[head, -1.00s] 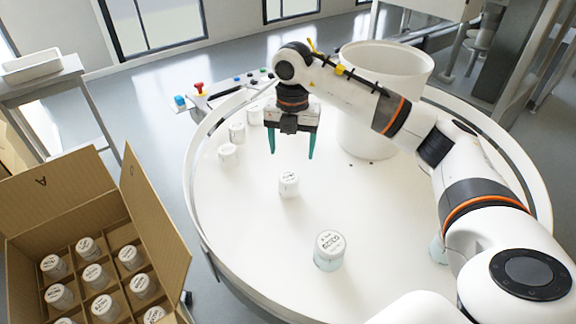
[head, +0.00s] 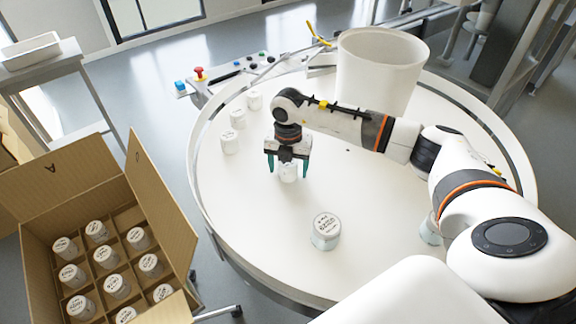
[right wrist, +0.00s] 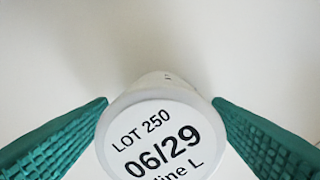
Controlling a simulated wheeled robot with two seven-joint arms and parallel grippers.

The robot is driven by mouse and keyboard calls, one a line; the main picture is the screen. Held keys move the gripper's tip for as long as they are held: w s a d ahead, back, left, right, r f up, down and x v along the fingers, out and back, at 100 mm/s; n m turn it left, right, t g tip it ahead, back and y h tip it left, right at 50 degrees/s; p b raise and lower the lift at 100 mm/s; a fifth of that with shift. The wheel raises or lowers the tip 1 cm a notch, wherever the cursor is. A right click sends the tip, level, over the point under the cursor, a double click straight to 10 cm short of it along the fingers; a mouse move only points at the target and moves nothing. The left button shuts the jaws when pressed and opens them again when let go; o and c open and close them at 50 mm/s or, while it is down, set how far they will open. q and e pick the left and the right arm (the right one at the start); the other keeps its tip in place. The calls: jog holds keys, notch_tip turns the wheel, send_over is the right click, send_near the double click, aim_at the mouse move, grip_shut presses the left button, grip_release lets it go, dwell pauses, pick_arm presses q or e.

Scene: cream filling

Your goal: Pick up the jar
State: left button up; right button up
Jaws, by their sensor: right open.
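A white jar (head: 289,173) with a printed lid stands upright on the round white table (head: 254,213). My right gripper (head: 287,168) points down over it, open, with one green finger on each side. In the right wrist view the jar's lid (right wrist: 155,140) reads "LOT 250 06/29" and lies between the two green fingertips (right wrist: 160,103); neither finger clearly presses on it. Another jar (head: 326,230) stands nearer the front of the table. My left gripper does not show.
Several jars (head: 238,118) stand along the table's left rim. A jar (head: 431,229) is partly hidden by my right arm. A large white drum (head: 378,75) stands at the back. An open divided carton (head: 165,222) with several jars is at the left.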

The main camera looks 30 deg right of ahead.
jog(key=shift+r, duration=0.1)
jog(key=c, duration=1.1)
